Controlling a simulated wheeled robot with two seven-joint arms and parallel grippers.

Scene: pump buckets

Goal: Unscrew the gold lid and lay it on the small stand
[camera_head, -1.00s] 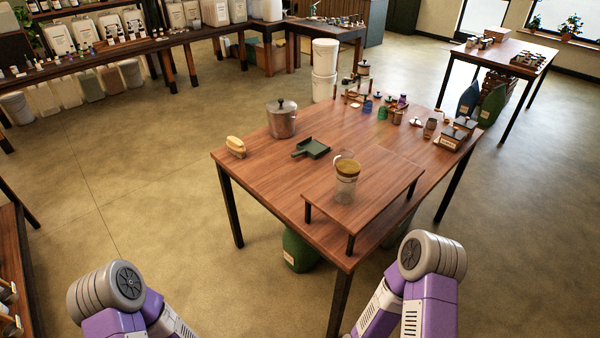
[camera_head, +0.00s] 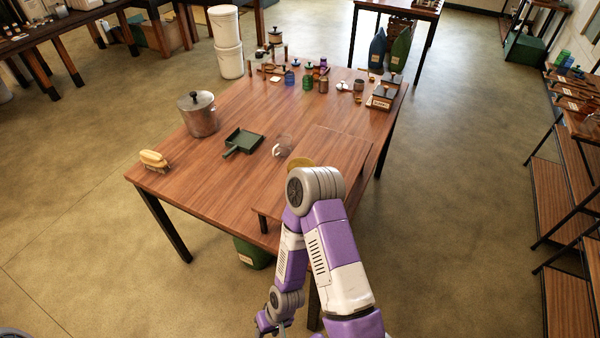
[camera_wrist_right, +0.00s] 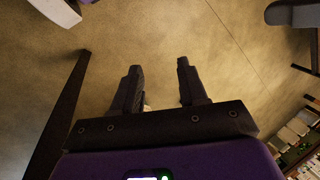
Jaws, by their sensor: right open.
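The gold lid (camera_head: 299,162) shows only in part in the head view, behind my right arm's elbow; the jar under it is hidden now. A low wooden stand (camera_head: 335,150) sits at the table's near right side, partly covered by my arm. My right gripper (camera_wrist_right: 158,66) is open and empty in the right wrist view, with bare floor beyond its fingers. In the head view it hangs low at the bottom edge, below the tabletop and apart from the lid. My left gripper is not in view.
The wooden table (camera_head: 185,170) also bears a clear mug (camera_head: 283,147), a green dustpan (camera_head: 242,141), a metal pot (camera_head: 199,115) and a brush (camera_head: 154,160). Several small jars and boxes crowd its far end. A shelf rack (camera_head: 560,200) stands at the right.

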